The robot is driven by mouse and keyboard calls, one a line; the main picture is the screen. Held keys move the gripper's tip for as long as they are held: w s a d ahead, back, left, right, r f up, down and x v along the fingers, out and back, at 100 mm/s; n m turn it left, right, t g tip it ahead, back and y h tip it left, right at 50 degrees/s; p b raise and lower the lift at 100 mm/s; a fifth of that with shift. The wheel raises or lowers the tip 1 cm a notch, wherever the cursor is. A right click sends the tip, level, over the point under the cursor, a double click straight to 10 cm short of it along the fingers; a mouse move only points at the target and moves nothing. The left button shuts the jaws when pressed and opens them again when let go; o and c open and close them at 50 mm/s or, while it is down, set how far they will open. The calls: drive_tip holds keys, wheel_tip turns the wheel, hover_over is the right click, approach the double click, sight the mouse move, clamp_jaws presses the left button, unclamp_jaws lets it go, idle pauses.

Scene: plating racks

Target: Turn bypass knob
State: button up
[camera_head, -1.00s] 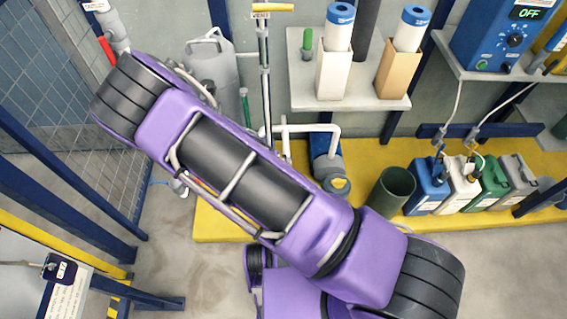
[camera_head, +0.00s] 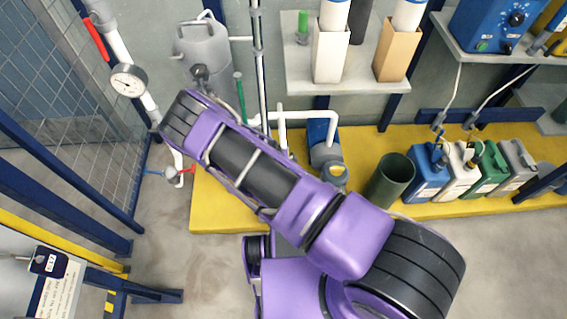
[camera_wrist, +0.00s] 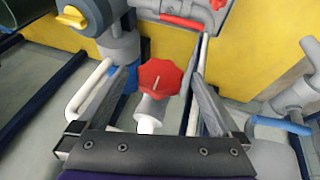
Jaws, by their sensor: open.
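A red lobed knob (camera_wrist: 160,78) with a pale line on its face sits on a white pipe fitting in the wrist view. It is the likely bypass knob, though no label on it can be read. My gripper (camera_wrist: 158,84) is open, with one dark finger to the left and one to the right of the knob in the picture. I see clear space on both sides of it. Whether the fingertips are level with the knob in depth I cannot tell. In the head view my arm hides the gripper and this knob.
A red lever (camera_wrist: 182,20) lies above the knob, and a blue-handled valve (camera_wrist: 280,125) is at right. A grey tank (camera_head: 203,55) and gauge (camera_head: 128,80) stand near my arm. A yellow platform (camera_head: 225,205) runs below.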

drive_tip(key=shift+w+d+f, duration=0.15)
drive_tip(key=shift+w+f, duration=0.1)
drive_tip(key=shift+f, duration=0.35)
drive_tip(key=c, duration=1.4)
